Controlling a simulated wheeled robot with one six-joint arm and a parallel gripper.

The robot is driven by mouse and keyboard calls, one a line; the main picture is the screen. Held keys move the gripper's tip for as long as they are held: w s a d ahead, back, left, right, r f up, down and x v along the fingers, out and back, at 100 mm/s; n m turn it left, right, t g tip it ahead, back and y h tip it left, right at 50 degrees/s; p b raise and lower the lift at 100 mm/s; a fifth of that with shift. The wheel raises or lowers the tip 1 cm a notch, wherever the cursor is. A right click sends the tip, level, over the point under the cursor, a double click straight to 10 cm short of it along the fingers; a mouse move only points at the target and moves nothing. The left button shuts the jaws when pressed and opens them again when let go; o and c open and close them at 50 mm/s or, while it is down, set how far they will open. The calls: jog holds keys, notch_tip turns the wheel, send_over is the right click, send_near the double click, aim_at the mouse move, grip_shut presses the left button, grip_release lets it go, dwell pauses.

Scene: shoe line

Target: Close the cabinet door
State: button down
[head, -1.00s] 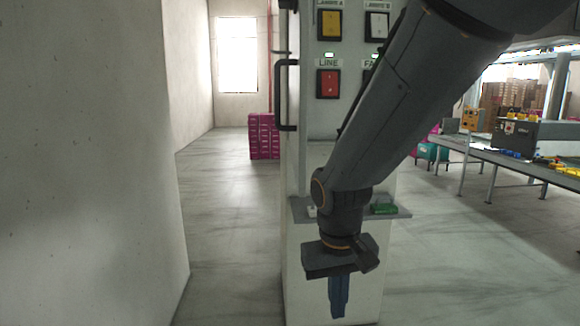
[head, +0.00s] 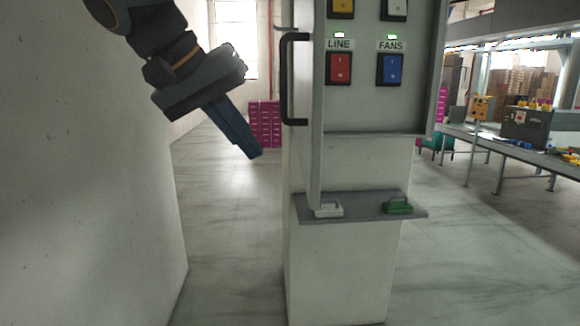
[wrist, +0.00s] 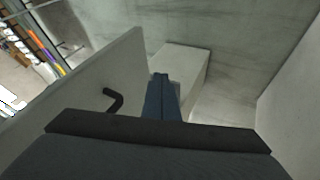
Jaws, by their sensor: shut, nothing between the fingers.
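The cabinet (head: 385,110) is mounted on a pale pillar and its door stands open. The door (head: 316,120) shows nearly edge-on at the cabinet's left side, with a black bar handle (head: 287,80) on its left face. In the wrist view the door (wrist: 85,85) is a broad pale panel at left, with its handle (wrist: 114,101) beside my fingers. My gripper (head: 255,154) is shut and empty, left of the door on the handle side. It points down and right, and appears apart from door and handle. Its blue fingers also show in the wrist view (wrist: 160,78).
Inside the cabinet are a red switch (head: 340,68) and a blue switch (head: 390,69), with others above. A grey shelf (head: 365,208) below holds a white and a green padlock-like piece. A pale wall (head: 80,180) stands close at left. Floor shows between wall and pillar.

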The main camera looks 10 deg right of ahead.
jog(key=shift+w+d+f+p, duration=0.35)
jog(key=shift+d+f+p, duration=0.25)
jog(key=shift+d+f, duration=0.55)
jog(key=shift+w+d+f+p, duration=0.4)
jog(key=shift+d+f+p, duration=0.35)
jog(key=shift+d, duration=0.7)
jog(key=shift+w+d+f+p, duration=0.35)
jog(key=shift+d+f+p, duration=0.15)
jog(key=shift+d+f, duration=0.7)
jog(key=shift+d+r, duration=0.15)
